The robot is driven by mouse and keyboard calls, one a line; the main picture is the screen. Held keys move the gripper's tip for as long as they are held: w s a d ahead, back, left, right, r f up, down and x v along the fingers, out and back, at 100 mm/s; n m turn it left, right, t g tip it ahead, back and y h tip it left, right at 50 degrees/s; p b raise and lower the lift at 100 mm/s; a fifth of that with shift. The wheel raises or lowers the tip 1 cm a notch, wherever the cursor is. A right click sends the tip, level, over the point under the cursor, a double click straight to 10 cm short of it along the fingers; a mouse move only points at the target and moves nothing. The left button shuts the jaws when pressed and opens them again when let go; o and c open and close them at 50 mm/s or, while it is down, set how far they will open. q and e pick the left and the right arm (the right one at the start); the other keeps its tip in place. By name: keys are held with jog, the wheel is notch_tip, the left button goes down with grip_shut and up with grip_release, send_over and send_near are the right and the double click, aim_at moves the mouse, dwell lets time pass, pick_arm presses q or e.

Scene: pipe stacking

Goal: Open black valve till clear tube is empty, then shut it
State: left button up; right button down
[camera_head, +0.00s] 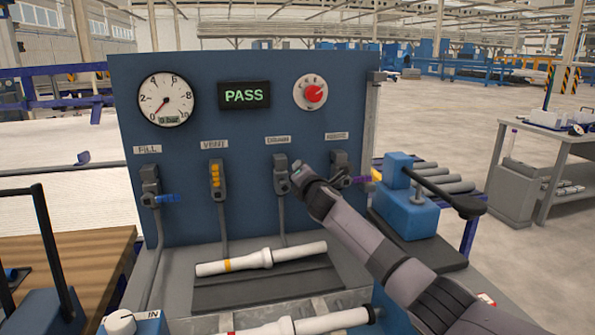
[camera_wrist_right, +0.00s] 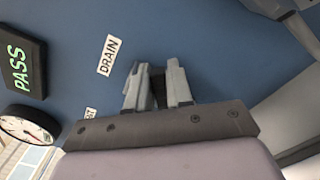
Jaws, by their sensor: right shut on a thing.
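The valve under the DRAIN label (camera_head: 280,161) is on the blue panel, with a grey pipe running down from it. Its handle is mostly hidden by my right gripper (camera_head: 299,175), which reaches in from the lower right. In the right wrist view the two fingers (camera_wrist_right: 157,90) are close together around a dark piece, which looks like the black valve handle (camera_wrist_right: 159,90). The handle's angle cannot be made out. I cannot pick out a clear tube or any liquid level. My left gripper is not in view.
The panel also carries a round gauge (camera_head: 166,99) with its needle near zero, a green PASS display (camera_head: 244,95), a red knob (camera_head: 314,93), a blue-handled FILL valve (camera_head: 152,187) and a yellow-orange VENT valve (camera_head: 216,181). A white pipe (camera_head: 262,259) lies in front.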

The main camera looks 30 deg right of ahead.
jog(key=f+m+b, duration=0.1)
jog(key=m, duration=0.1)
jog(key=d+f+m+b, duration=0.1)
jog(key=f+m, duration=0.1)
jog(key=m, duration=0.1)
jog(key=f+m+b, duration=0.1)
jog(key=m, duration=0.2)
jog(key=shift+s+d+f, duration=0.15)
dwell(0.5)
jog(key=c, duration=1.1)
grip_release()
jog(key=shift+s, duration=0.1)
jog(key=v, duration=0.7)
